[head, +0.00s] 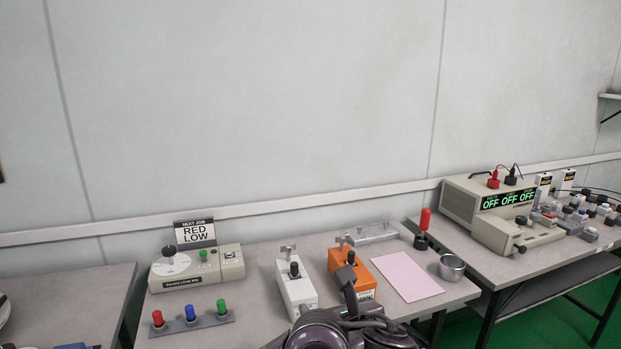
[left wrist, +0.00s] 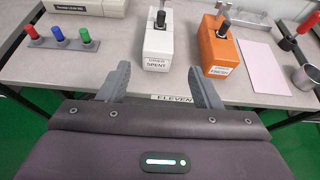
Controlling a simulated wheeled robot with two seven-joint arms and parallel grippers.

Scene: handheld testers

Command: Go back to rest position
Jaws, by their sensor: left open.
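My left gripper (left wrist: 158,84) is open and empty in the left wrist view, its two grey fingers spread apart at the table's front edge. In the head view my left arm covers the bottom middle, and a dark finger of the gripper shows in front of the orange tester. The white tester (head: 297,286), labelled SPENT in the left wrist view (left wrist: 158,47), stands upright beyond the fingers. The orange tester (head: 357,268) stands to its right, also in the left wrist view (left wrist: 217,50). My right gripper is in neither view.
A bench meter (head: 490,208) is on the right table.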

